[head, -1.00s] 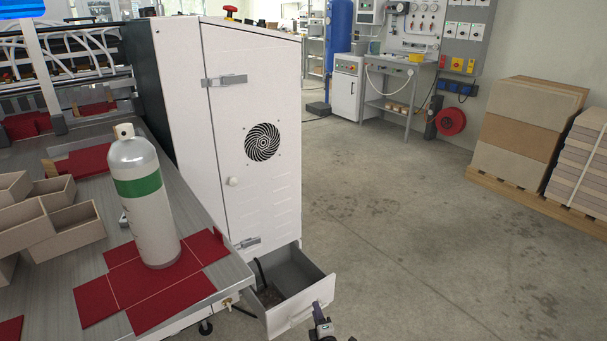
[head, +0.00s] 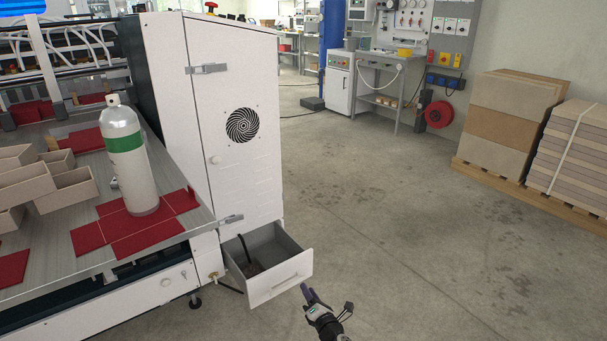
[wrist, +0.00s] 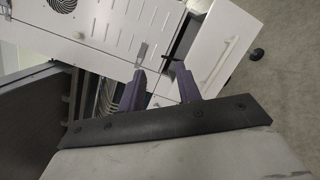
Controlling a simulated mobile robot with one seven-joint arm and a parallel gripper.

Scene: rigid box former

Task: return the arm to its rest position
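My gripper (head: 305,288) is at the lower middle of the head view, just right of and in front of the open drawer (head: 280,282), apart from its front panel as far as I can tell. In the wrist view the two purple fingers of my gripper (wrist: 160,72) stand apart with nothing between them. The drawer front with its bar handle (wrist: 217,62) shows beyond them to the right. The drawer is pulled out from the base of the white cabinet (head: 238,110), and a dark hose and some dark matter lie inside it.
A pallet of boards (head: 515,110) stands at right. The concrete floor between is clear.

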